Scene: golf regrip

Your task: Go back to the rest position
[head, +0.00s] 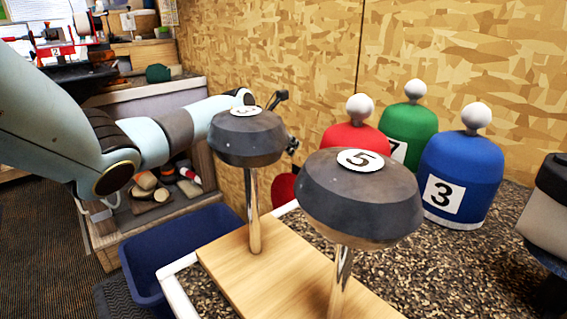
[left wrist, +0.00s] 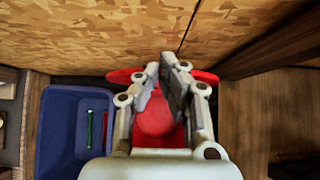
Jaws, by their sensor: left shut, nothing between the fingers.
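My left arm reaches in from the left in the head view, passing behind a dark grey club head (head: 247,138) on a metal shaft. My left gripper (head: 291,145) is mostly hidden behind that head. In the left wrist view the left gripper (left wrist: 170,78) is shut with nothing between its fingers. A red object (left wrist: 155,122) with a wide red rim lies beyond and below the fingers. A second grey club head (head: 360,200) marked 5 stands nearer.
A wooden board (head: 235,270) carries both shafts on a speckled counter. Red (head: 350,138), green (head: 410,128) and blue (head: 462,170) knobbed covers stand behind. A blue bin (head: 190,245) sits left of the counter, beside a cluttered shelf. A wood-chip-patterned wall (head: 270,50) closes the back.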

